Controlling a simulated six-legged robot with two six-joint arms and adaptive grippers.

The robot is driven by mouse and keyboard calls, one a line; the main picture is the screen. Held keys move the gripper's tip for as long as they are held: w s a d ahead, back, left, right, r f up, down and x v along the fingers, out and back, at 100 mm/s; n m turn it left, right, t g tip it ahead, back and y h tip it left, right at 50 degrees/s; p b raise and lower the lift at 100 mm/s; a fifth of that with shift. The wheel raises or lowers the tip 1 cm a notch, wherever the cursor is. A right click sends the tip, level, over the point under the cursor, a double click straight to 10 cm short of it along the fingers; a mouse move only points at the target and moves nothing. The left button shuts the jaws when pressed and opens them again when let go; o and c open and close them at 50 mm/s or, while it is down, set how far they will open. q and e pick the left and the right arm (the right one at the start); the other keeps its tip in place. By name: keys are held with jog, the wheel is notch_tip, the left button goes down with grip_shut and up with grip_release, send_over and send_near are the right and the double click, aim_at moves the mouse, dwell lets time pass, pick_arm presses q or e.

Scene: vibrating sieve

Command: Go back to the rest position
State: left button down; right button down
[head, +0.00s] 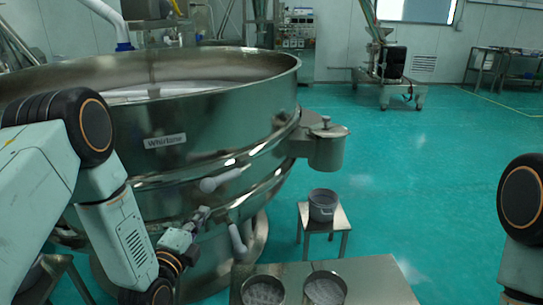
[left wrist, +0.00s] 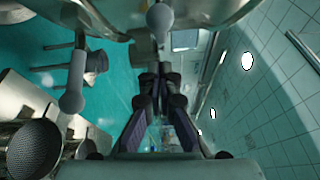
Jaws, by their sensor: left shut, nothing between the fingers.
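My left gripper (head: 198,219) is in front of the lower side of the big round steel vibrating sieve (head: 225,110), close to its grey handles (head: 222,180). Its fingers point up and to the right in the head view. In the left wrist view the fingers of my left gripper (left wrist: 160,78) are together with nothing between them. The wrist view also shows a grey handle (left wrist: 74,82) left of the fingers and another at the top, both clear of the fingertips. Of my right arm only a link shows at the right edge of the head view; its gripper is out of view.
A steel table (head: 385,280) with two round mesh sieves (head: 264,291) stands at the bottom middle. Behind it a grey bucket (head: 322,206) sits on a small steel stool (head: 341,222) below the sieve's lidded outlet (head: 326,152). The green floor (head: 430,160) to the right is clear.

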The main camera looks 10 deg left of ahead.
pick_arm(q)
jog(key=s+d+f+n+g, duration=0.3)
jog(key=s+f+n+g, duration=0.6)
jog(key=s+f+n, duration=0.6)
jog(key=s+d+f+n+g, duration=0.1)
jog(key=s+f+g, duration=0.1)
jog(key=s, duration=0.5)
jog(key=s+f+n+g, duration=0.1)
jog(key=s+g, duration=0.3)
jog(key=s, duration=0.4)
jog(key=s+d+f+n+g+y, duration=0.1)
jog(key=s+f+n+g, duration=0.1)
jog(key=s, duration=0.6)
jog(key=shift+d+f+n+g, duration=0.3)
jog(key=shift+f+n+g, duration=0.1)
jog(key=shift+g, duration=0.2)
jog(key=shift+w, duration=0.15)
